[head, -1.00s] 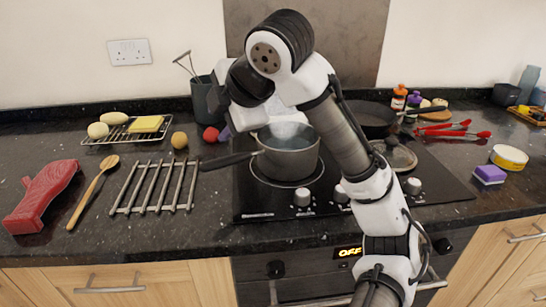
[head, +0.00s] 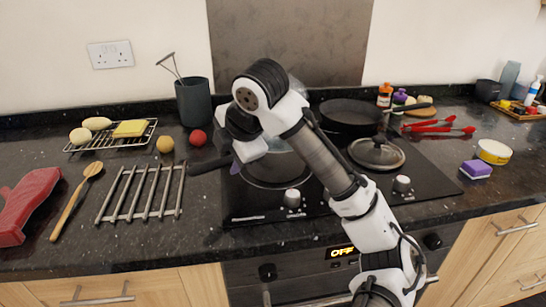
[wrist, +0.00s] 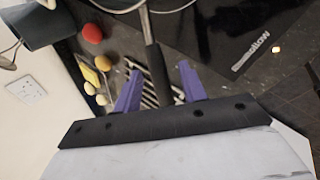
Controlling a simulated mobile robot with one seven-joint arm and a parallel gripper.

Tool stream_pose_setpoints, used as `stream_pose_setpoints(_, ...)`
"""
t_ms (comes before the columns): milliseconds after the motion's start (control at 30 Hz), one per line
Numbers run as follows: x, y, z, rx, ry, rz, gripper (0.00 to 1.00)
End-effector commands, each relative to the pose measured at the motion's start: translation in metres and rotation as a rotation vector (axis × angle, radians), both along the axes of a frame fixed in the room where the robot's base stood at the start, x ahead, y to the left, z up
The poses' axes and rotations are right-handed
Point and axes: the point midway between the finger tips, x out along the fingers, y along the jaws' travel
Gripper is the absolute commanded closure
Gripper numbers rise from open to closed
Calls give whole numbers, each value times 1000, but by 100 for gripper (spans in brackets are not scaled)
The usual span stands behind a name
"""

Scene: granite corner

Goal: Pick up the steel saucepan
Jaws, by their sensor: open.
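The steel saucepan stands on the black hob (head: 255,208), its body largely hidden behind my arm in the head view. Its dark handle (head: 208,164) points left past the hob's edge. In the wrist view the black handle (wrist: 157,72) runs down between the two purple fingers of my gripper (wrist: 160,88), with a steel stem and part of the pan's rim at the top. My gripper is open there, with a gap visible on both sides of the handle. In the head view my gripper (head: 238,165) is partly hidden near the handle's inner end. I cannot tell their exact depth relation.
A metal trivet (head: 142,192), wooden spoon (head: 76,200) and red mitt (head: 27,205) lie to the left. A red ball (head: 197,138) and dark utensil pot (head: 194,102) are behind.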

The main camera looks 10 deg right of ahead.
Motion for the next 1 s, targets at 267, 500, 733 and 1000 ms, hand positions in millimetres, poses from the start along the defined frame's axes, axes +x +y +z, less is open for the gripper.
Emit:
stream_pose_setpoints(267, 18, 9, -25, 0, 0, 0, 59)
stream_pose_setpoints(500, 18, 9, -27, 0, 0, 0, 60)
stream_pose_setpoints(733, 18, 9, -26, 0, 0, 0, 90)
stream_pose_setpoints(1000, 18, 9, -26, 0, 0, 0, 100)
